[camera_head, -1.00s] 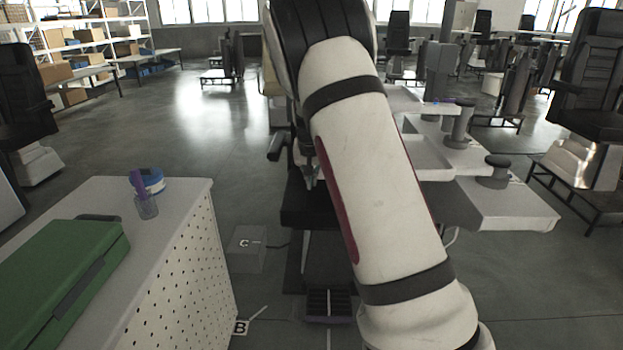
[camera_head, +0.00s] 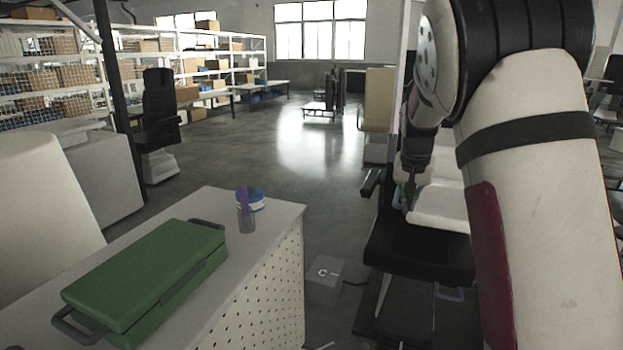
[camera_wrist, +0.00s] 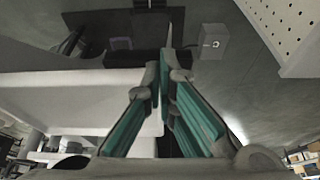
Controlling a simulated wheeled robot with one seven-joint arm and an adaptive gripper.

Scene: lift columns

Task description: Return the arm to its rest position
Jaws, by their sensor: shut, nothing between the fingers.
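My arm (camera_head: 545,190) fills the right side of the head view, with its white links folded and my gripper (camera_head: 409,190) hanging down behind them. The gripper points down above the black seat, apart from it and empty. In the wrist view my gripper (camera_wrist: 161,75) shows its two teal-sided fingers with their tips together and nothing between them. Part of the gripper is hard to make out in the head view.
A green case (camera_head: 150,275) and a small cup (camera_head: 246,215) stand on the perforated white cabinet (camera_head: 265,290) at left. A black seat (camera_head: 420,255) is beneath the gripper. A grey box marked C (camera_head: 325,280) lies on the floor. Open floor (camera_head: 310,150) stretches behind.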

